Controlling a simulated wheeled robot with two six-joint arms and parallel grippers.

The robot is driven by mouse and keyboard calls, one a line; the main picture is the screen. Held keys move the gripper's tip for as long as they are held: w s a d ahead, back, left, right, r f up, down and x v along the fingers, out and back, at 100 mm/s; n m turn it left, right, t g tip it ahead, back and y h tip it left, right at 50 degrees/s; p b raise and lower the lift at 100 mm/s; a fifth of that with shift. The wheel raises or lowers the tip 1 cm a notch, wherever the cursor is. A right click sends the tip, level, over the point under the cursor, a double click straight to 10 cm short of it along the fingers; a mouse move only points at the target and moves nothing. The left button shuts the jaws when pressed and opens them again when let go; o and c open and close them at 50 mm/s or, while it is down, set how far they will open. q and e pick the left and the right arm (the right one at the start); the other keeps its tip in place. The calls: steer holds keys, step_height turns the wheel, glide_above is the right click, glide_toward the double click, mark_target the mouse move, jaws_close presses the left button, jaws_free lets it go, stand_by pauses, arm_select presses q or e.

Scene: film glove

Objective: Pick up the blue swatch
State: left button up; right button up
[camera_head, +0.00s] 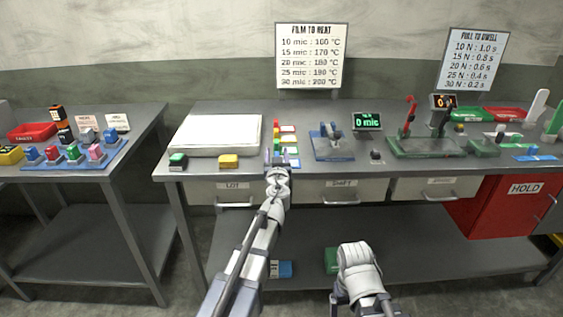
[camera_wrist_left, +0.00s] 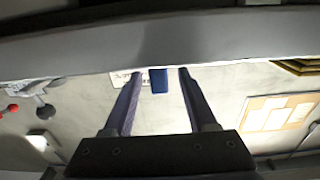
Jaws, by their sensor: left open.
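My left gripper (camera_head: 278,158) is at the front edge of the middle bench, in front of a column of small coloured swatches (camera_head: 277,139). In the left wrist view its two dark fingers (camera_wrist_left: 157,84) are apart, with nothing clamped between them. In the head view I cannot make out the blue swatch clearly; the gripper covers that spot. My right gripper is low in front of the bench, with its fingers not clear.
Green (camera_head: 178,160) and yellow (camera_head: 228,161) blocks sit left of my left gripper, before a white plate (camera_head: 217,131). A blue-based device (camera_head: 331,146) stands to the right. Drawers (camera_head: 342,190) lie under the bench front. A red HOLD cabinet (camera_head: 505,207) is at right.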

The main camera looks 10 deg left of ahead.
arm_select(q)
steer(key=shift+c, duration=0.2)
jaws_close()
steer(key=shift+r, duration=0.1)
stand_by(0.5)
